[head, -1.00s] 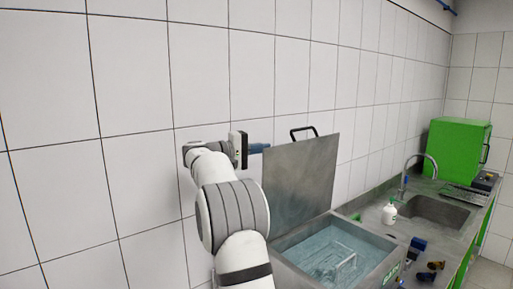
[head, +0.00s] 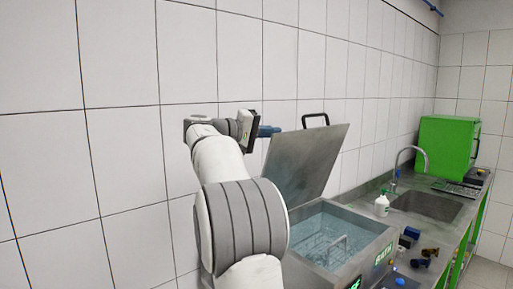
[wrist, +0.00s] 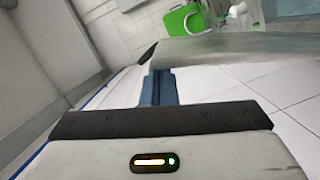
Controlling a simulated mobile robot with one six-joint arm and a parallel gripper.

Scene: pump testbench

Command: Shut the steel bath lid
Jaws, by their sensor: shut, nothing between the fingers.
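The steel bath lid (head: 307,160) is a grey metal plate with a black handle (head: 316,119) on its top edge. My gripper (head: 268,131), with blue fingers, is shut and empty at the lid's upper left edge. In the wrist view the blue fingers (wrist: 158,88) reach up to the edge of the lid (wrist: 225,50) and seem to touch it. Their tips are partly hidden there, so contact is not certain. A wire basket handle (head: 330,246) shows in the water.
A white bottle (head: 381,206), a sink (head: 428,204) with a tap and a green box (head: 447,145) stand to the right on the counter. Small blue and brass parts lie beside the bath. The tiled wall (head: 120,150) runs close behind the arm.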

